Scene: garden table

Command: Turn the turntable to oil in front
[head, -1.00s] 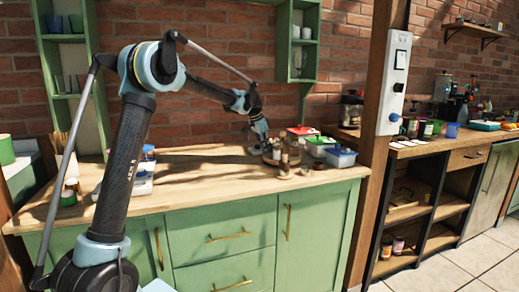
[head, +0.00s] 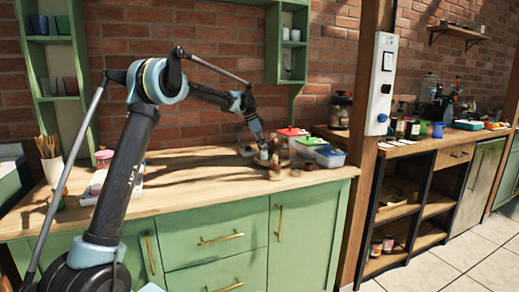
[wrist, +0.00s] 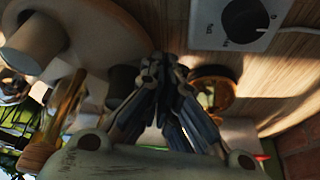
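The turntable shows in the wrist view as a pale wooden disc (wrist: 95,30) at the upper left. A light grey cup-like thing (wrist: 36,42) and a bottle of amber liquid (wrist: 65,108) are at its side of that view; I cannot tell whether the amber one is the oil. In the head view small bottles and jars (head: 271,160) stand close together on the counter and mostly hide the disc. My gripper (head: 261,141) is low at the back left of them. In the wrist view its fingertips (wrist: 165,70) meet and look shut, with nothing visible between them. Contact with the turntable is unclear.
A white box with a dial (wrist: 235,20) lies near my gripper. Lidded tubs (head: 329,157) stand right of the bottles. A utensil pot (head: 51,165) is at the far left. The counter's middle (head: 205,165) is clear. A wooden post (head: 365,160) bounds the right.

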